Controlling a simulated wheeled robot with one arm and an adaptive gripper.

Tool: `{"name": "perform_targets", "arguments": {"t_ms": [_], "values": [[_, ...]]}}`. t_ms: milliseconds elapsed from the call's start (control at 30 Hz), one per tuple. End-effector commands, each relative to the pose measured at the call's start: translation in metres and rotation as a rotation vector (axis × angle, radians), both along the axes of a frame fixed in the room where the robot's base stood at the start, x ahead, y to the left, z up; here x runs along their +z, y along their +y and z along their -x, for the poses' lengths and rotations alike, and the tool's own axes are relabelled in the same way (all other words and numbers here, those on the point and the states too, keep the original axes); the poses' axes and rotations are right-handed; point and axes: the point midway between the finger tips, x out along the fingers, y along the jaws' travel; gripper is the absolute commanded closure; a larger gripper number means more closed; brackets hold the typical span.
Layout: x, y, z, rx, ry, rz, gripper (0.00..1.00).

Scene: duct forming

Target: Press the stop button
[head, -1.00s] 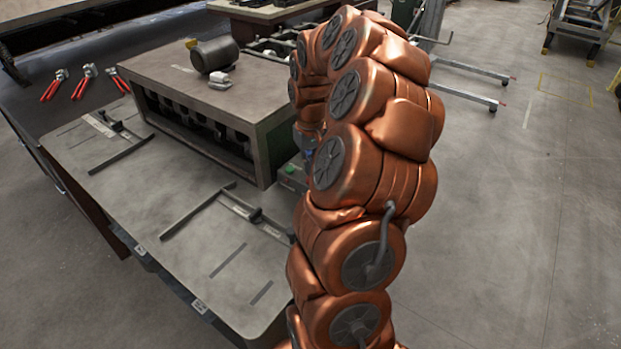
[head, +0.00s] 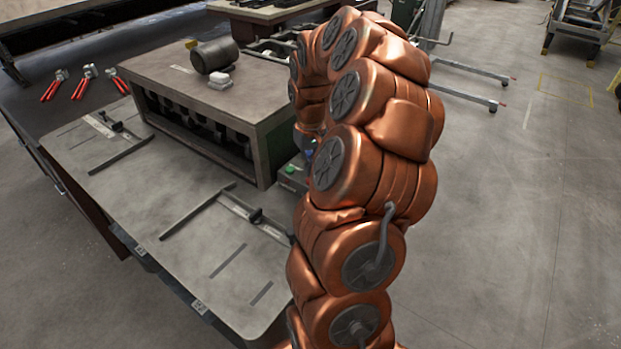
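A small dark control box (head: 292,180) stands on the metal table, just right of the raised bench block. A green button (head: 290,170) shows on its top. No stop button can be made out; the right part of the box is hidden behind my copper-coloured arm. My arm arches up and over, with its far end coming down beside the box. Only a small dark piece with a blue spot, likely at my gripper (head: 309,150), shows at the arm's edge. The fingers are hidden, so their opening and any contact with the box cannot be seen.
The metal table (head: 190,260) carries clamp rails. The raised bench block (head: 195,85) holds a dark cylinder (head: 214,56) and a small white item (head: 219,81). Red-handled tools (head: 85,80) lie at the far left. Open floor (head: 520,230) is on the right.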

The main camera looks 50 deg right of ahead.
Motion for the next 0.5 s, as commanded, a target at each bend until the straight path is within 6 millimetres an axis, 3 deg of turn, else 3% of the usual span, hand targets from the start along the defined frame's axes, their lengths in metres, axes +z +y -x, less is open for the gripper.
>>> {"name": "perform_targets", "arguments": {"t_ms": [500], "values": [[-0.0074, 0.0000, 0.0001, 0.000, 0.000, 0.000, 1.00]]}}
